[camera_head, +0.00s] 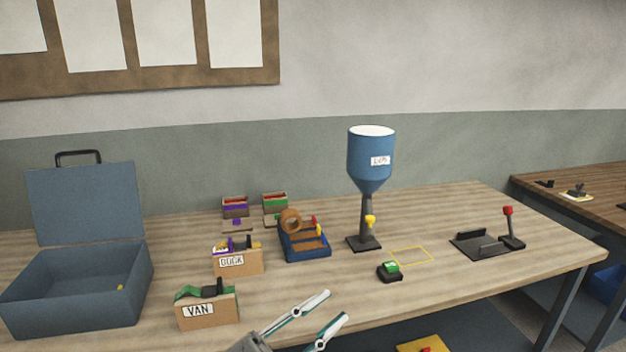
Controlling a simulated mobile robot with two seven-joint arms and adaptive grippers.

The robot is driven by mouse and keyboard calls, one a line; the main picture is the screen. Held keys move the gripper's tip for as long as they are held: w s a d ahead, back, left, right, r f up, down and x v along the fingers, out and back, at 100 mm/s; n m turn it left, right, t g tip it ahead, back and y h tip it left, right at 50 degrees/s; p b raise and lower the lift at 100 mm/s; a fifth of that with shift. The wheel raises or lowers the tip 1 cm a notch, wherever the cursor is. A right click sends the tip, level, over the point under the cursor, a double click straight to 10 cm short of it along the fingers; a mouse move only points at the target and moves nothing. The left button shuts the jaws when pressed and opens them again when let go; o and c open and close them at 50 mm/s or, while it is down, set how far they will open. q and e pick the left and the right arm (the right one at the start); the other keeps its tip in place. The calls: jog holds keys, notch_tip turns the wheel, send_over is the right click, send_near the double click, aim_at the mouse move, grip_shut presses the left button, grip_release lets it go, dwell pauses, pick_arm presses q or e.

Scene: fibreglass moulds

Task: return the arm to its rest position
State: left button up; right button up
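My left gripper (336,305) shows at the bottom middle, at the front edge of the wooden table (450,290). Its two fingers are apart and nothing is between them. A cardboard box labelled VAN (208,312) stands to its left, apart from it. A small black device with a green top (390,271) lies beyond it to the right. My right gripper is not in view.
An open blue case (75,285) stands at the left. Behind are a DOCK box (238,262), a blue tape holder (305,246), and a blue hopper (370,155) on a stand. A black lever press (485,242) is at right.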

pick_arm(q)
jog(key=w+a+f+n+t+y, duration=0.1)
jog(key=a+f+n+t+y, duration=0.2)
jog(key=a+f+n+y, duration=0.5)
jog(key=a+f+n+t+y, duration=0.3)
jog(key=a+f+n+y, duration=0.15)
jog(key=f, duration=0.65)
jog(key=s+a+f+n+g+y, duration=0.2)
jog(key=s+f, duration=0.4)
jog(key=f, duration=0.4)
jog(key=s+a+f+n+g+y, duration=0.2)
jog(key=s+a+f+g+y, duration=0.1)
jog(key=s+a+f, duration=0.4)
notch_tip(320, 180, down, 3)
jog(key=shift+s+a+r+g, duration=0.1)
jog(key=shift+s+a+g, duration=0.1)
jog(key=shift+g, duration=0.3)
